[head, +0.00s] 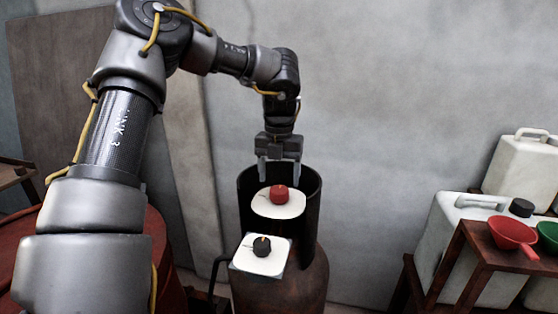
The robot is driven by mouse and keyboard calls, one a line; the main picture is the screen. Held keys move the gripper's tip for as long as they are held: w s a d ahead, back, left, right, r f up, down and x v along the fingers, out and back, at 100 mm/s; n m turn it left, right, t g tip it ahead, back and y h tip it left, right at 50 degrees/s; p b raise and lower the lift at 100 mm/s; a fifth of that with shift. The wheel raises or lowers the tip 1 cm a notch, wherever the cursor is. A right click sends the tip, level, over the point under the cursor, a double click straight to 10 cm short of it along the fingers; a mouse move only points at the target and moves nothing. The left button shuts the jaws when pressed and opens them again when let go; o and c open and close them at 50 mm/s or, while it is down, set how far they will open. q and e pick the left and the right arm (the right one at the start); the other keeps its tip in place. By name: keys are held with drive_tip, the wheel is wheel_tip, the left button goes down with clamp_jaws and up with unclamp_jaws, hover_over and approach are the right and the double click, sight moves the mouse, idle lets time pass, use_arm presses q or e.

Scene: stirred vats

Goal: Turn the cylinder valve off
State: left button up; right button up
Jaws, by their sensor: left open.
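The gas cylinder (300,288) is rusty brown and stands below the middle of the head view, with a dark open collar (313,190) around its top. Inside the collar a red knob (279,194) sits on a round white plate (293,209). In front of it a black knob (262,246) sits on a square white plate (259,265). My left gripper (279,181) points down over the collar, its two fingers apart, just above the red knob. Nothing shows between the fingers. I cannot tell whether they touch the knob. My right gripper is not in view.
A wooden stand (490,255) at the right holds a red funnel (513,233) and a green one (548,235). White jerrycans (520,165) stand behind it. A grey wall (390,90) closes the back. A red drum (165,260) is at the left, partly behind my left arm.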

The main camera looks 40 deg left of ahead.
sight(279, 189)
use_arm(q)
wheel_tip(279, 189, up, 6)
drive_tip(key=p, duration=0.1)
idle(0.7)
